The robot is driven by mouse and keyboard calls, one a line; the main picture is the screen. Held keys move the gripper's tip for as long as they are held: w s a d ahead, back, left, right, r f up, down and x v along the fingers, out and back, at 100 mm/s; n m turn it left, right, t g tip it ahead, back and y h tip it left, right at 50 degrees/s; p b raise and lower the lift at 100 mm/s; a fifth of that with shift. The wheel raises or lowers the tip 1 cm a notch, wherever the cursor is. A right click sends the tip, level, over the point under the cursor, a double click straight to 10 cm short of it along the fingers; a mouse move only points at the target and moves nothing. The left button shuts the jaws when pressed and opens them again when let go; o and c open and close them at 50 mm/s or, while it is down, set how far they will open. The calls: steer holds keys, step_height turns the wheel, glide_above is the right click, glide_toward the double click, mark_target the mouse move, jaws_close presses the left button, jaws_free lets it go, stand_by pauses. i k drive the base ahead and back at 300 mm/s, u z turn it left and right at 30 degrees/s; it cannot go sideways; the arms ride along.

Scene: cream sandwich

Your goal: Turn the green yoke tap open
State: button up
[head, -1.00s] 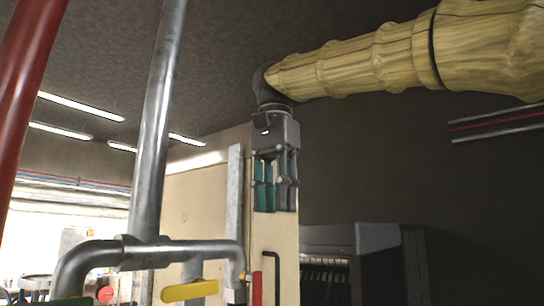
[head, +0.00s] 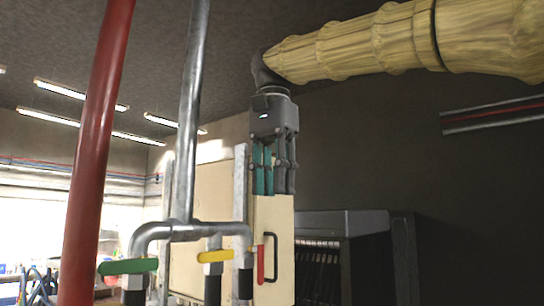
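The green tap handle (head: 127,267) is at the lower left, on the left branch of a grey metal pipe manifold. It lies nearly level, across its dark downward pipe, and the tall red pipe stands close beside it. My gripper (head: 275,192) hangs from my yellow-sleeved arm right of the manifold, fingers pointing down. It is well above and to the right of the green handle, apart from it. Its teal and grey fingers look separated, with nothing visible between them.
A yellow handle (head: 215,256) lies level on the middle branch. A red handle (head: 260,265) stands upright on the right one. A tall grey pipe (head: 190,110) and a red pipe (head: 98,140) rise near the green tap.

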mark_target(119, 267)
steer(key=k, duration=1.45)
